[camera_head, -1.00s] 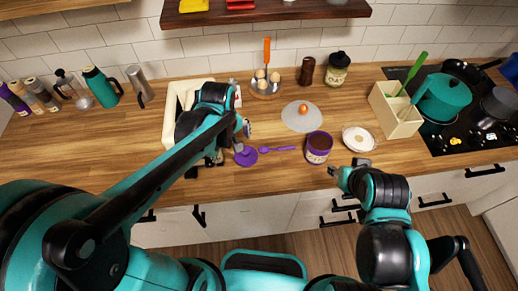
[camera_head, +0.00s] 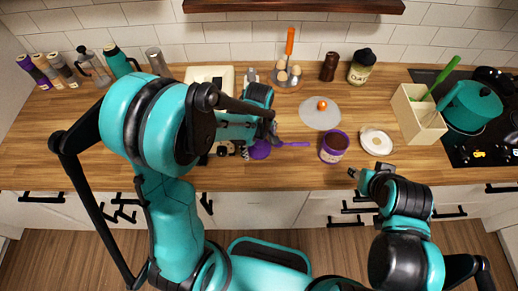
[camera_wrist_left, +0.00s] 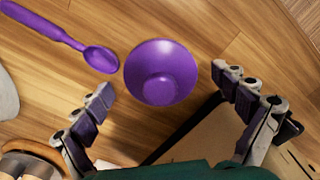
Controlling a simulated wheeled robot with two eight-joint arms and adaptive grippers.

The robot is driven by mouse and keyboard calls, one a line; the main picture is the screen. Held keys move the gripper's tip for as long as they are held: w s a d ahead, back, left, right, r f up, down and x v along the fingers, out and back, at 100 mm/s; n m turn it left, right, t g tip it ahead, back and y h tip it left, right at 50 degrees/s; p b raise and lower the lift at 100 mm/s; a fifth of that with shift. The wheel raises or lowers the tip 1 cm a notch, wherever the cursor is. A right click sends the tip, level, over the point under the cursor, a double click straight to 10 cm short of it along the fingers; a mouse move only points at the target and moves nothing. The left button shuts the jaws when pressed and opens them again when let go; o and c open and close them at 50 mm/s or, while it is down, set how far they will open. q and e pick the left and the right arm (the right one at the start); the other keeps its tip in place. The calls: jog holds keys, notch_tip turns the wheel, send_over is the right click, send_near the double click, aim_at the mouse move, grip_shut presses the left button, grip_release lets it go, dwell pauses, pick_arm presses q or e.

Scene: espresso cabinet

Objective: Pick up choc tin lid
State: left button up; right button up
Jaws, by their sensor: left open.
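The round purple choc tin lid (camera_head: 260,150) lies on the wooden counter near the front edge, partly hidden by my left gripper. In the left wrist view the lid (camera_wrist_left: 160,72) shows whole, between and a little beyond the fingertips. My left gripper (camera_wrist_left: 163,86) is open and empty, one finger on each side of the lid, with no clear contact. The purple choc tin (camera_head: 333,150) stands open on the counter to the right, brown inside. My right gripper (camera_head: 356,173) is apart from it, near the counter's front edge; its jaw opening is too small to judge.
A purple spoon (camera_head: 294,144) lies close beside the lid, its bowl near it in the left wrist view (camera_wrist_left: 45,22). A grey round mat (camera_head: 320,117) with a small orange object lies behind. A white dish (camera_head: 376,141) and beige utensil box (camera_head: 418,118) stand right.

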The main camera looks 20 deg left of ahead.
pick_arm(q)
jog(key=c, duration=1)
jog(key=shift+c, duration=0.2)
